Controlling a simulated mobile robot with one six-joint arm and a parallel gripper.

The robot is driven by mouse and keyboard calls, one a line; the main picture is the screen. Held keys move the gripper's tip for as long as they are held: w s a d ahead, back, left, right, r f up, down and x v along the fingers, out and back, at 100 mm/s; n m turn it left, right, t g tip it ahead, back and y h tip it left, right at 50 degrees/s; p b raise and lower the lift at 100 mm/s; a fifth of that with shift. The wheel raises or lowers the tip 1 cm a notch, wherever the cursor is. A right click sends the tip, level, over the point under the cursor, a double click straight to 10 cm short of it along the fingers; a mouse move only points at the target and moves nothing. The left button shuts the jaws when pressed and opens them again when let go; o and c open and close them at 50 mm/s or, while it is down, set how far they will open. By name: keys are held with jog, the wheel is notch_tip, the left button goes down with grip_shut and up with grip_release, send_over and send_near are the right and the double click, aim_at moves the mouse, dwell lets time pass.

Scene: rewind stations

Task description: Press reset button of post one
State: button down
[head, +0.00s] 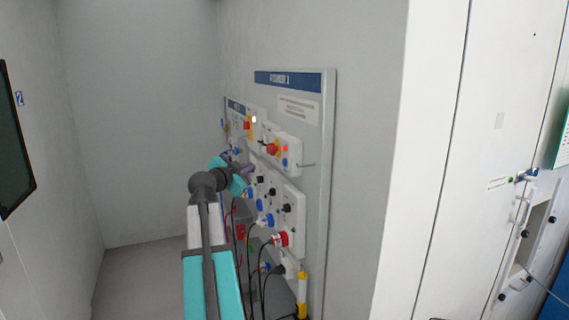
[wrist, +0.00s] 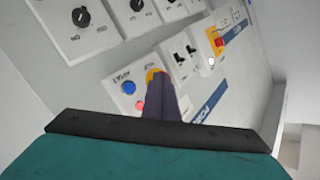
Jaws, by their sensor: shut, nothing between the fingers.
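The post one panel (head: 318,150) is a pale board with a blue header strip on the wall, right of centre in the head view. Its white control box (head: 290,141) carries a red-on-yellow stop button (head: 272,148), a lit red lamp (head: 285,149) and the blue reset button (head: 284,162). In the wrist view the blue reset button (wrist: 128,87) is left of my fingers, with the red lamp (wrist: 140,105) beside it. My gripper (head: 252,167) is shut and empty, and it also shows in the wrist view (wrist: 158,78). The fingers cover most of the stop button there. Contact cannot be told.
Black and blue knobs (head: 286,208), a red plug (head: 282,239) and hanging cables sit lower on the panel. Another panel (head: 236,104) stands farther back. A white wall edge (head: 415,160) is to the right. Bare floor (head: 140,275) shows at left.

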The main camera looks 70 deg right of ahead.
aim_at(285, 163)
jog(key=shift+s, duration=0.1)
jog(key=s+d+p, duration=0.3)
jog(key=s+d, duration=0.2)
jog(key=s, duration=0.1)
jog(key=shift+s+d, duration=0.25)
jog(key=shift+s, duration=0.05)
dwell(0.3)
jog(key=shift+s+d+b, duration=0.55)
jog(key=shift+s+b, duration=0.1)
jog(key=shift+b, duration=0.1)
dwell(3.2)
dwell(0.4)
jog(key=shift+w+a+b, duration=0.55)
jog(key=shift+w+b, duration=0.05)
jog(key=shift+b, duration=0.3)
